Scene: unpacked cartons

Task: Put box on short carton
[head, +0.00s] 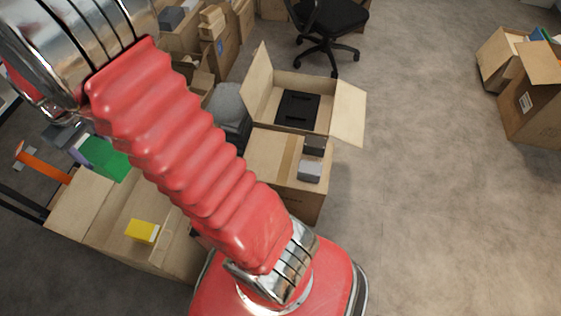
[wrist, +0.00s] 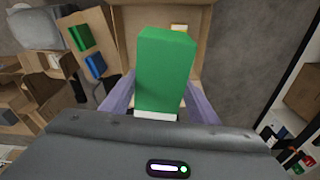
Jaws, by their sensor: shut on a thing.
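A green box (wrist: 165,70) is in my gripper (wrist: 160,92), with a purple-grey finger on each side of it in the wrist view. The green box (head: 106,158) also shows at the left of the head view, partly behind my red arm. I cannot tell how far the green box is from the carton top. Another closed carton (head: 262,160) stands at the centre with dark and light grey boxes on it. Neither carton's height is clear.
An open carton (head: 345,112) holding a black item stands behind the centre carton. More cartons (head: 530,108) stand at the far right, and a black office chair (head: 325,30) is at the back. Grey floor (head: 430,200) is clear on the right.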

